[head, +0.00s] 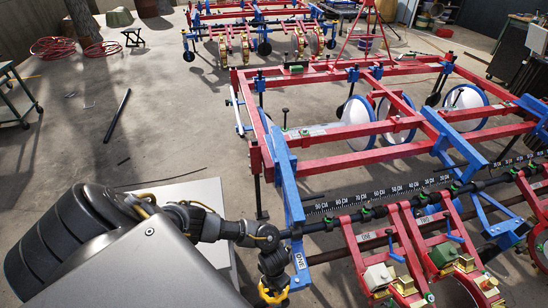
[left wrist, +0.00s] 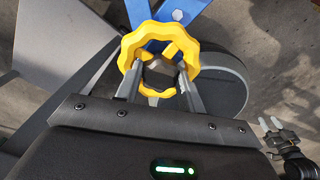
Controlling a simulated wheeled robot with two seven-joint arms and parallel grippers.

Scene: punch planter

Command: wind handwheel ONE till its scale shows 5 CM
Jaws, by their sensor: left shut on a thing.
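The yellow handwheel (head: 273,296) is at the bottom of the head view, below a blue post with a plate reading ONE (head: 300,261). In the left wrist view the scalloped yellow wheel (left wrist: 210,63) fills the space in front of my jaws. My left gripper (left wrist: 161,77) is shut on the handwheel, its two fingers reaching to the ring. The small scale of this handwheel cannot be made out in either view. A gripper, apparently my right one (left wrist: 270,127), shows at the right edge of the left wrist view; its jaws are too small to judge.
A long ruler marked in CM (head: 385,190) runs along the black bar. Red row units (head: 378,262) with ONE and TWO labels hang from the bar. Red and blue frame beams (head: 340,162) stand behind. Open concrete floor lies to the left, with a black rod (head: 117,115).

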